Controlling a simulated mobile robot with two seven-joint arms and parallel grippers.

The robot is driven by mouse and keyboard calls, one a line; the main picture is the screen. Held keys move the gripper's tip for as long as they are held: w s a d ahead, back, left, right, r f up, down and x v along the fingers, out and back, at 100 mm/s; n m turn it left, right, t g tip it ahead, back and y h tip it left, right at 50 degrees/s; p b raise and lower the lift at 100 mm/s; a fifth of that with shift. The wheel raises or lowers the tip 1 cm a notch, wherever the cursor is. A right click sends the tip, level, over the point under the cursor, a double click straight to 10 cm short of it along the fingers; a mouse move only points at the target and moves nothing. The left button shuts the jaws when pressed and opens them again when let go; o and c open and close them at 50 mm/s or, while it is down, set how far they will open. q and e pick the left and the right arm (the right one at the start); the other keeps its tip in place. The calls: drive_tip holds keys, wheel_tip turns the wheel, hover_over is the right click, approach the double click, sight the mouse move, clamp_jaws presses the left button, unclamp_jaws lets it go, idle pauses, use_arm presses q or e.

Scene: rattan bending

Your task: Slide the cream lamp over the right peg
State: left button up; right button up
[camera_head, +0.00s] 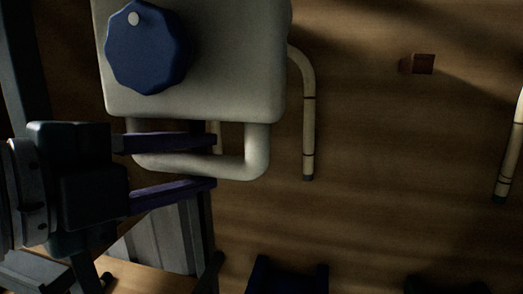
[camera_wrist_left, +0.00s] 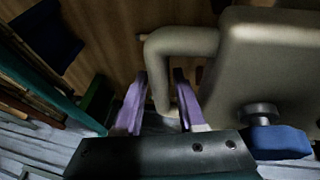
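No thing is clearly recognisable as a lamp. The cream rounded body (camera_head: 200,95) carries a blue faceted knob (camera_head: 145,45) and a looped tubular handle (camera_head: 257,150). My left gripper (camera_head: 216,161) has two purple fingers, one on each side of the handle's lower bar. In the left wrist view the handle (camera_wrist_left: 185,42) runs down between the fingertips (camera_wrist_left: 160,75); I cannot tell whether they press on it. The cream body (camera_wrist_left: 270,55) is at the right there, with the knob (camera_wrist_left: 280,142). A small reddish-brown block (camera_head: 423,64), possibly a peg, stands at upper right. My right gripper is not in view.
A bent cream cane (camera_head: 308,110) lies just right of the body, and another (camera_head: 508,160) is at the right edge. Dark blue shapes (camera_head: 288,277) show at the bottom edge. The wooden surface (camera_head: 400,170) between the canes is clear.

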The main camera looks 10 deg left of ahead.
use_arm(q)
drive_tip(key=shift+p+x, duration=0.55)
drive_tip(key=shift+x, duration=1)
drive_tip(key=shift+c, duration=0.4)
clamp_jaws()
